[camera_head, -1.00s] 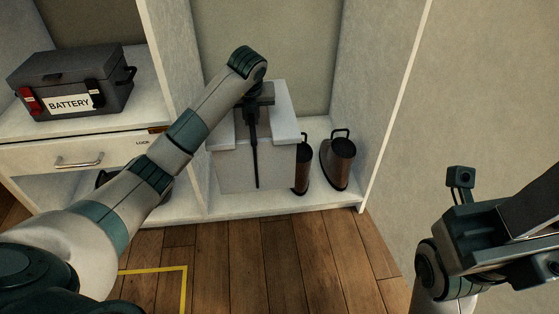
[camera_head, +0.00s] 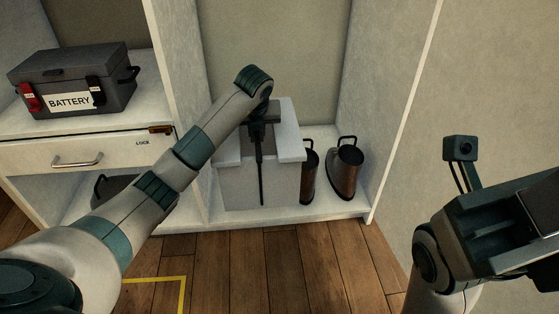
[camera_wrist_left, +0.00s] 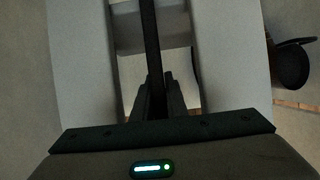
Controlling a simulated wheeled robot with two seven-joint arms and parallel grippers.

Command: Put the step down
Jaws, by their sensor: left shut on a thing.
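The step (camera_head: 257,188) is a pale grey block with a slotted top, inside the lower right cubby, upright. My left gripper (camera_head: 260,142) reaches in from the left over its top and is shut on it. In the left wrist view, the step's two pale top slabs (camera_wrist_left: 85,75) lie either side of the dark fingers (camera_wrist_left: 155,98). Whether its underside touches the cubby floor I cannot tell. My right gripper (camera_head: 510,225) hangs at the lower right, away from the step; its fingertips are not clear.
Two brown boots stand right of the step, one (camera_head: 310,178) close against its side, the other (camera_head: 346,168) beyond. A battery (camera_head: 72,80) sits on the left shelf above a drawer (camera_head: 80,155). The wooden floor (camera_head: 290,265) in front is clear, with a yellow line (camera_head: 182,296).

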